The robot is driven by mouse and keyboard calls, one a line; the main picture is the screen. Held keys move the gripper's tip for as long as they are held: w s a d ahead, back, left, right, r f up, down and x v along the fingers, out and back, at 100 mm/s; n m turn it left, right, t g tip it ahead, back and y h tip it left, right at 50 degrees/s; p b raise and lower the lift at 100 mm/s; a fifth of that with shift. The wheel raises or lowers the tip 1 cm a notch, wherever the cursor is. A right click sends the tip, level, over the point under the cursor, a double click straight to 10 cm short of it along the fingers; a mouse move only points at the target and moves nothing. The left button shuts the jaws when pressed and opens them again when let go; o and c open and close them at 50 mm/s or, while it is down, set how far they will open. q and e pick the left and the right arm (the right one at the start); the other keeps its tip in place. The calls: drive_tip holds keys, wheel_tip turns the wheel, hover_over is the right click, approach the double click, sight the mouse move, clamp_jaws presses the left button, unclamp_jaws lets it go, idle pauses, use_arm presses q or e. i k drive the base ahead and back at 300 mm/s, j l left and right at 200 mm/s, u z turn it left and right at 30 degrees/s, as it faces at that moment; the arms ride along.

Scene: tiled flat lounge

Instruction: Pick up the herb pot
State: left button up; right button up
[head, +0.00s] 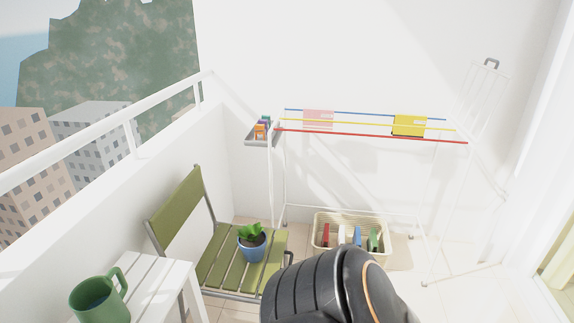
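The herb pot (252,247) is a blue pot with a green leafy plant. It stands upright on the slatted seat of a green folding chair (214,262), near the seat's right side. A black arm link of mine rises at the bottom centre, to the right of the pot and close to the chair's front corner in the picture. A small dark part beside the link shows near the seat edge, but I cannot make out gripper fingers. Neither gripper is clearly visible.
A white slatted table (158,287) with a green mug (100,296) stands at the lower left. A drying rack (372,135) with cloths and a peg tray (262,138) stands behind. A basket (318,236) of several coloured items sits on the floor beneath it. A white railing wall runs along the left.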

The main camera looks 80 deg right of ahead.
sight(252, 240)
drive_tip(key=z, duration=1.55)
drive_tip(key=j+z, duration=0.25)
drive_tip(key=z, duration=0.2)
drive_tip(key=k+j+z, duration=0.15)
drive_tip(key=z, duration=0.3)
drive_tip(key=k+j, duration=0.1)
drive_tip(key=j, duration=0.1)
